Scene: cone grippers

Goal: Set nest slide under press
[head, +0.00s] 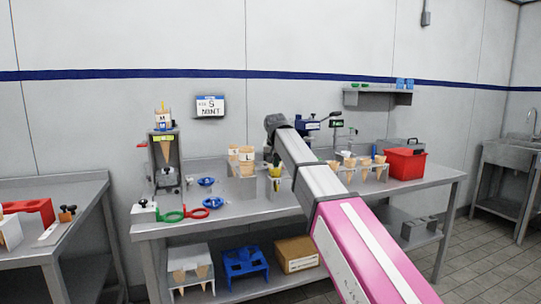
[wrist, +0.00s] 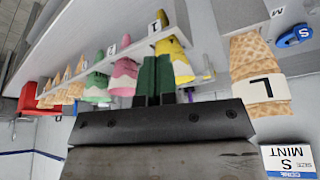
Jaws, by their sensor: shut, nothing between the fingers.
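In the head view the press (head: 165,158) stands at the left end of the steel table, with a waffle cone in its upper part. At its foot, a white block (head: 143,213) with a dark knob lies beside a green ring (head: 172,216) and a red ring (head: 197,213). I cannot tell which part is the nest slide. My gripper shows in the wrist view (wrist: 156,62), its dark green fingers shut and empty in front of a row of cones. In the head view my arm largely hides it. The press is not in the wrist view.
The steel table (head: 235,215) holds blue dishes (head: 206,182), a rack of cones and a red bin (head: 406,163). The wrist view, upside down, shows a yellow cone (wrist: 181,62) near my fingers and an L waffle cone stack (wrist: 258,70) to the right.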

